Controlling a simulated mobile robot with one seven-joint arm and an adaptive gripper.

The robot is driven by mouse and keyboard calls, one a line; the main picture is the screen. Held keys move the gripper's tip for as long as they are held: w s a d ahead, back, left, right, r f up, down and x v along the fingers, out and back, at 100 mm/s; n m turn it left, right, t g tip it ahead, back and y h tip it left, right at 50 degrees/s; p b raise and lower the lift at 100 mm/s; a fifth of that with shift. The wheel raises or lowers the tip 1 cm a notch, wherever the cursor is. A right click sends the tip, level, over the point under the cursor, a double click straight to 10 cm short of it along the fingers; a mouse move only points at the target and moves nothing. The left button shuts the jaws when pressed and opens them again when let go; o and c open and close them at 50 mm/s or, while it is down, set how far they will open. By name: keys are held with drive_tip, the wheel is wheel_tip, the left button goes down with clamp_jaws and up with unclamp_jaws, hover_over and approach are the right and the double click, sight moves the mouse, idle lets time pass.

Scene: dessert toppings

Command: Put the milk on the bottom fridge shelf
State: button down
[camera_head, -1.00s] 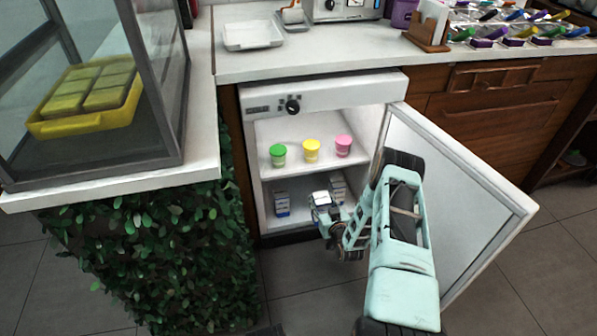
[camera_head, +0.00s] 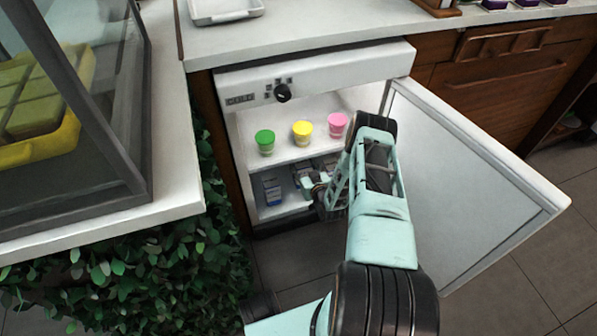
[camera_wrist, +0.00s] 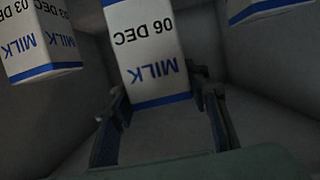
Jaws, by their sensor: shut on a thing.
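My gripper (camera_head: 312,183) reaches into the bottom compartment of the open fridge (camera_head: 312,80). In the wrist view my gripper (camera_wrist: 158,88) is shut on a white and blue milk carton (camera_wrist: 150,45) marked 06 DEC, one finger on each side. In the head view this carton is mostly hidden by the gripper. Another milk carton (camera_wrist: 40,40), marked 03 DEC, is left of it in the wrist view. It looks like the carton (camera_head: 271,188) on the bottom shelf (camera_head: 283,208) at left. A third carton (camera_wrist: 262,8) shows partly at the wrist view's upper right. I cannot tell whether the held carton touches the shelf.
Green (camera_head: 265,142), yellow (camera_head: 302,133) and pink (camera_head: 337,124) lidded cups stand on the upper shelf, above my gripper. The open fridge door (camera_head: 470,190) is right of my arm. A leafy-fronted counter (camera_head: 175,130) is at left.

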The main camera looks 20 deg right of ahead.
wheel_tip(320, 180, down, 6)
drive_tip(key=shift+w+r+b, duration=0.1)
drive_tip(key=shift+r+b, duration=0.1)
drive_tip(key=shift+b, duration=0.95)
drive_tip(key=shift+r, duration=0.1)
drive_tip(key=c, duration=1.1)
unclamp_jaws()
drive_tip(key=shift+f, duration=0.25)
drive_tip(key=shift+r, duration=0.15)
